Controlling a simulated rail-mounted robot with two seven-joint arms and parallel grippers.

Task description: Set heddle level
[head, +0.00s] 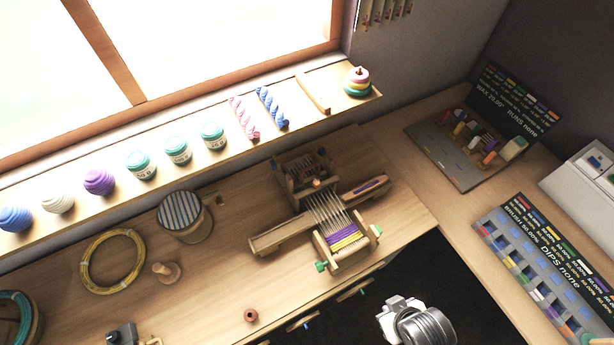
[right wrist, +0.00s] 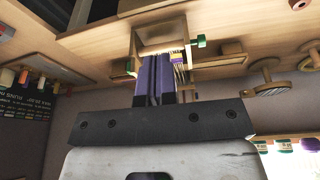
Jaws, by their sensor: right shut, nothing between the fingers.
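A small wooden table loom (head: 347,236) stands on the bench in the head view, with pale warp threads, a purple and yellow woven band and green knobs at its front. An upright wooden frame part (head: 303,172), perhaps the heddle, stands at its back; I cannot tell whether it is level. The loom's front (right wrist: 160,40) and a green knob (right wrist: 198,41) also show in the right wrist view. My right gripper (right wrist: 154,58) is shut and empty, its fingers pointing toward the loom. In the head view it is at bottom right, apart from the loom. My left gripper is not in view.
A purple-topped shuttle (head: 365,190) lies right of the loom. The sill (head: 215,115) holds jars and yarn. Colour boards (head: 548,262) are at right.

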